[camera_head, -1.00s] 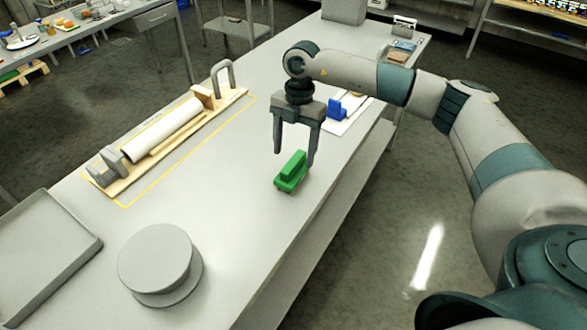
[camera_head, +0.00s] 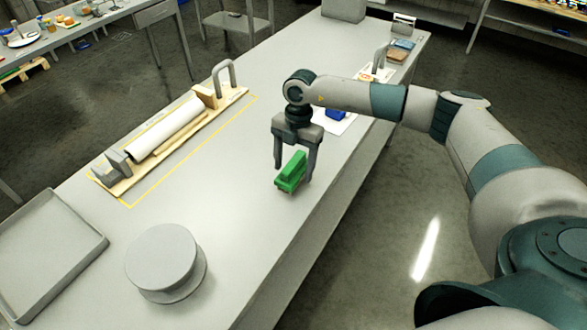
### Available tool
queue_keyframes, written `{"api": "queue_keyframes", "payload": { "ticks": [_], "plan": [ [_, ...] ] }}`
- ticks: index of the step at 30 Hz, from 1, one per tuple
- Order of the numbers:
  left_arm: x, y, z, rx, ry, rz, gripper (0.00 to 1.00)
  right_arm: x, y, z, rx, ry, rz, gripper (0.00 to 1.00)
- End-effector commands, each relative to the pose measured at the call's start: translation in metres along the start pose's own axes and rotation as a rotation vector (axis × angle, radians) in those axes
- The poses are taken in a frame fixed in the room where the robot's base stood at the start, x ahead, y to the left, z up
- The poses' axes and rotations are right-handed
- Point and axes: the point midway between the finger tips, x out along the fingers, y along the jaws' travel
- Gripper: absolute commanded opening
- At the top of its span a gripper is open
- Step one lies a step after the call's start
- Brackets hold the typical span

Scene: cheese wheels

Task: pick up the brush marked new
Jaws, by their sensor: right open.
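A green brush (camera_head: 291,173) lies on the grey table, near its right edge. My right gripper (camera_head: 295,170) is open and points down over it, one finger to the left of the brush and one to its right. I cannot tell whether the fingers touch it. A blue brush (camera_head: 336,114) lies behind the gripper on a white sheet (camera_head: 345,122), partly hidden by my right arm. No marking can be read on either brush. My left gripper is not in view.
A wooden board with a white roll (camera_head: 165,131) lies left of the gripper inside a yellow outline. A round grey stand (camera_head: 160,257) and a grey tray (camera_head: 98,243) are at the front left. Small items (camera_head: 402,45) lie at the far right end. The table's middle is clear.

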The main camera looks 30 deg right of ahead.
Motion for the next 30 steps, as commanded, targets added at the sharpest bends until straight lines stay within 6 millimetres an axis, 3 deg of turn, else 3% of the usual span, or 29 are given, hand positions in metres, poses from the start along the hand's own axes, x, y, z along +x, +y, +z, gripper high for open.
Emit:
{"api": "queue_keyframes", "payload": {
  "ticks": [13, 19, 20, 30],
  "plan": [
    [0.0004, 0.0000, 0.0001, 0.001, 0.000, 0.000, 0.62, 0.0007, 0.0001, 0.0002, 0.000, 0.000, 0.000, 0.67],
    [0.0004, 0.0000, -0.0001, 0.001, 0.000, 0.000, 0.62, 0.0006, 0.0001, 0.0002, 0.000, 0.000, 0.000, 0.22],
    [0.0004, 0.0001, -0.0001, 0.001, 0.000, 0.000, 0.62, 0.0006, 0.0000, 0.0002, 0.000, 0.000, 0.000, 0.18],
    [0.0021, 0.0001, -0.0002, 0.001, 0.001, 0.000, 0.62, -0.0015, 0.0005, 0.0000, 0.000, 0.000, 0.002, 0.18]
  ]
}}
